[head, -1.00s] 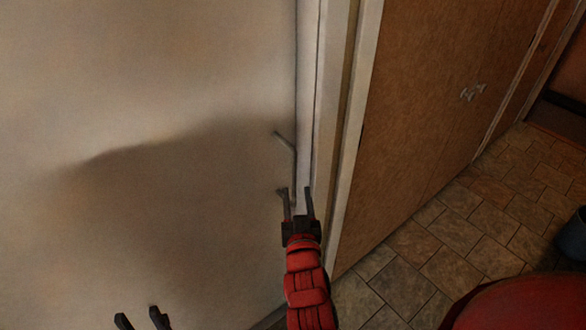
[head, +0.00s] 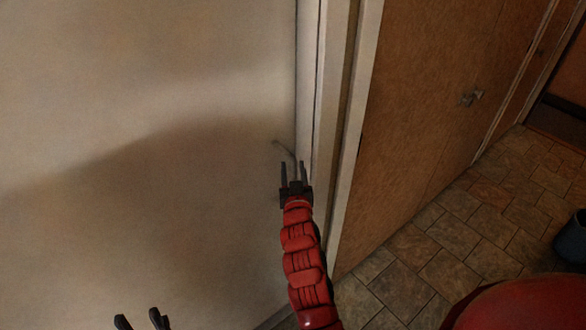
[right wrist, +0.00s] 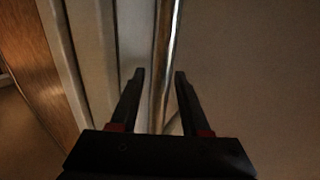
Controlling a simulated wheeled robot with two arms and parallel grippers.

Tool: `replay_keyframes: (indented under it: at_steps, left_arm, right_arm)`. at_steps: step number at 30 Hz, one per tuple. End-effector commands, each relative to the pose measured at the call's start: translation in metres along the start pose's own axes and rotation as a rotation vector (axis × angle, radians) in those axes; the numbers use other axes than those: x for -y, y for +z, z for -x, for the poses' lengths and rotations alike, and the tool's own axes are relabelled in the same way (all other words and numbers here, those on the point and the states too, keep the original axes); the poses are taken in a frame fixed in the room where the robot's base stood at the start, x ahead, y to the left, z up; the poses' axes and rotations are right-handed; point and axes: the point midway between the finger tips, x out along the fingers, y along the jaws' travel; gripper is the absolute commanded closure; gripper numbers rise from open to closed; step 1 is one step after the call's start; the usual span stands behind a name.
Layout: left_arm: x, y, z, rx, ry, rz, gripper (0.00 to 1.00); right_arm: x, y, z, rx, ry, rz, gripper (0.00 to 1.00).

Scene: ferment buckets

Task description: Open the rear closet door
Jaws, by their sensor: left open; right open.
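The closet door is a pale panel (head: 130,90) filling the left of the head view. It looks closed against its white frame (head: 329,90).
A dark bucket (head: 572,240) stands at the far right. The stone tile floor (head: 470,215) between is clear.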

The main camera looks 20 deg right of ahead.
Motion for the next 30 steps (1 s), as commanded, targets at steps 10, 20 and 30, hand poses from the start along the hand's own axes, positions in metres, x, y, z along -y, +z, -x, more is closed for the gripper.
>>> replay_keyframes:
  at_steps: [10, 20, 30]
  left_arm:
    - [0.0000, 0.0000, 0.0001, 0.000, 0.000, 0.000, 0.50]
    - [0.0000, 0.0000, 0.0001, 0.000, 0.000, 0.000, 0.50]
    - [0.0000, 0.0000, 0.0001, 0.000, 0.000, 0.000, 0.50]
  right_arm:
    - [0.0003, -0.0002, 0.0002, -0.001, 0.000, 0.000, 1.00]
    - [0.0003, -0.0004, 0.0003, -0.001, 0.000, 0.000, 1.00]
    - [0.0004, -0.0005, 0.0003, -0.001, -0.001, 0.000, 1.00]
